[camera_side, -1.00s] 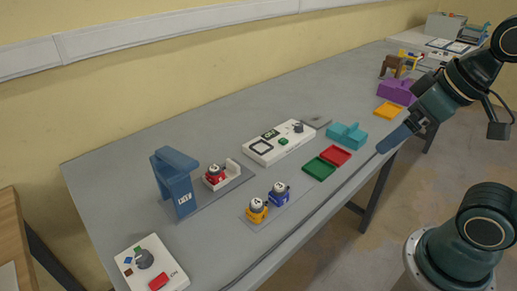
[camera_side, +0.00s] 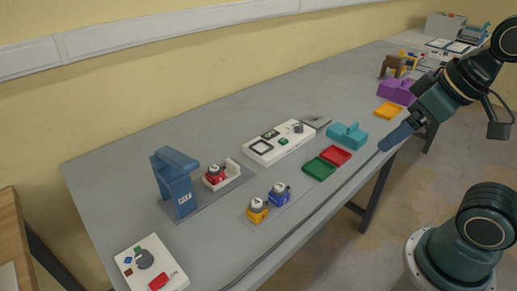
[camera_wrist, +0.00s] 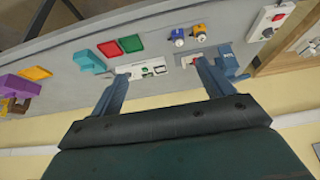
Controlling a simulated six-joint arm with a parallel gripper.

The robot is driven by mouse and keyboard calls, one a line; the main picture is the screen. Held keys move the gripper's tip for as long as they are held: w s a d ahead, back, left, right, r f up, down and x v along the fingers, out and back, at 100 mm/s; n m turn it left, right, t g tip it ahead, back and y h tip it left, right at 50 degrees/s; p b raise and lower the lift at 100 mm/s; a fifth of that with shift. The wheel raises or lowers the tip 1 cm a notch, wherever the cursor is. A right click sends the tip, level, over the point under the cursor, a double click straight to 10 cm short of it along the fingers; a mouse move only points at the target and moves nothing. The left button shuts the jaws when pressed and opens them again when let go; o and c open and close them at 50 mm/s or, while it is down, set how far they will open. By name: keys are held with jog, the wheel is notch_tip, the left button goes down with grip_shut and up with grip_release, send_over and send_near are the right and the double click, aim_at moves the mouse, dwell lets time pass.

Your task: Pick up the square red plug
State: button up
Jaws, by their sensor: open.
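The box also bears a grey knob and small blue, brown and green squares. The same box shows at the upper right of the wrist view (camera_wrist: 268,22). My gripper (camera_side: 383,148) is at the table's right edge, far from the box. In the wrist view its two fingers are apart, with nothing between them (camera_wrist: 162,71).
A blue upright stand (camera_side: 175,190), a red knobbed piece (camera_side: 214,176), yellow (camera_side: 256,212) and blue (camera_side: 279,196) knobbed pieces, and a second white box (camera_side: 265,153) stand between. Green (camera_side: 319,169) and red (camera_side: 336,155) trays and a teal block (camera_side: 347,136) are nearer my gripper.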

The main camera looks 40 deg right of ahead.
jog(key=shift+w, duration=0.1)
jog(key=w+a+n+g+y, duration=0.1)
jog(key=w+a+n, duration=0.15)
jog(key=w, duration=0.65)
jog(key=w+a+n+y, duration=0.1)
jog(key=w+a+n, duration=0.15)
jog(key=w, duration=0.75)
jog(key=w+a+f+n+g, duration=0.1)
jog(key=w+a+f+n, duration=0.1)
jog(key=w+f, duration=0.4)
jog(key=w+a+f+n+y, duration=0.1)
jog(key=w+a+f+n, duration=0.2)
jog(key=w+f, duration=0.4)
jog(key=w, duration=0.4)
jog(key=shift+w+f+g+y, duration=0.2)
jog(key=shift+g+y, duration=0.1)
jog(key=shift+g, duration=0.1)
send_over(216, 175)
jog(key=d, duration=0.2)
jog(key=shift+w+d+f, duration=0.1)
jog(key=shift+f, duration=1.85)
jog(key=shift+w+d+f, duration=0.1)
jog(key=shift+f, duration=1.85)
